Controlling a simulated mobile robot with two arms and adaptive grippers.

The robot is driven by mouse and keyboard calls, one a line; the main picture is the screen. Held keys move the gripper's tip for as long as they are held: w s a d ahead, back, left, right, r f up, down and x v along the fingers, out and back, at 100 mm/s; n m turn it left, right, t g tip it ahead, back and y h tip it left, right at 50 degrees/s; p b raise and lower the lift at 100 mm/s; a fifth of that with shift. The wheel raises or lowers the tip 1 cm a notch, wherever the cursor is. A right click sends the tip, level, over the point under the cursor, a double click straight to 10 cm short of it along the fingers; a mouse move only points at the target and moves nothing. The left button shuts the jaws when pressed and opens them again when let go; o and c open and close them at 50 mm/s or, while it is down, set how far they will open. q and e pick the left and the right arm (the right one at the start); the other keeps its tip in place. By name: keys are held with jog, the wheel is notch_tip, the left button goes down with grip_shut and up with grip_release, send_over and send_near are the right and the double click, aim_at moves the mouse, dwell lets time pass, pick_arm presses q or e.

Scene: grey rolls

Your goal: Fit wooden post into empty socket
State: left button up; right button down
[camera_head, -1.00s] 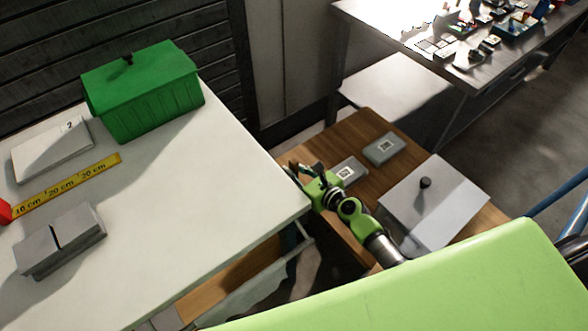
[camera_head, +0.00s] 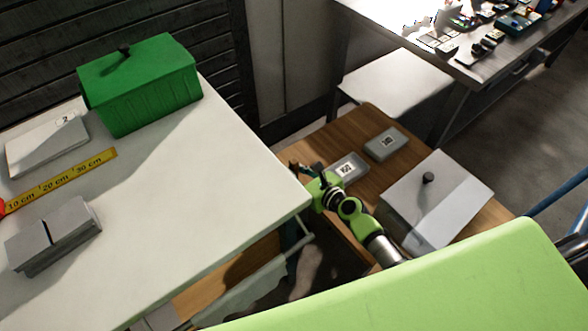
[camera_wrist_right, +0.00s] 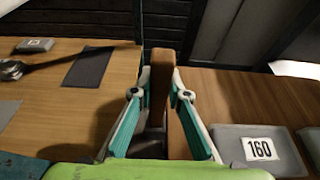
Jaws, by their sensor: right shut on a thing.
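My right gripper (camera_head: 306,176) is at the near-left part of the low wooden table, beside the corner of the white table. In the right wrist view its two teal-sided fingers (camera_wrist_right: 160,92) are closed on a brown wooden post (camera_wrist_right: 161,75), which stands between the fingertips. The lower end of the post is hidden between the fingers, with dark grey shapes around it, so I cannot tell whether it touches anything. I cannot clearly make out an empty socket. My left gripper is not in view.
A grey block labelled 160 (camera_wrist_right: 262,150) lies right of the gripper. Another grey block (camera_head: 386,143) and a knobbed grey box (camera_head: 440,200) are on the wooden table (camera_head: 372,115). The white table (camera_head: 215,165) holds a green box (camera_head: 140,90) and a slotted grey block (camera_head: 62,242).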

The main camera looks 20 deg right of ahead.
jog(key=shift+f+b, duration=1.05)
jog(key=shift+f, duration=0.2)
jog(key=c, duration=1.9)
grip_release()
jog(key=v, duration=0.8)
jog(key=shift+r, duration=0.1)
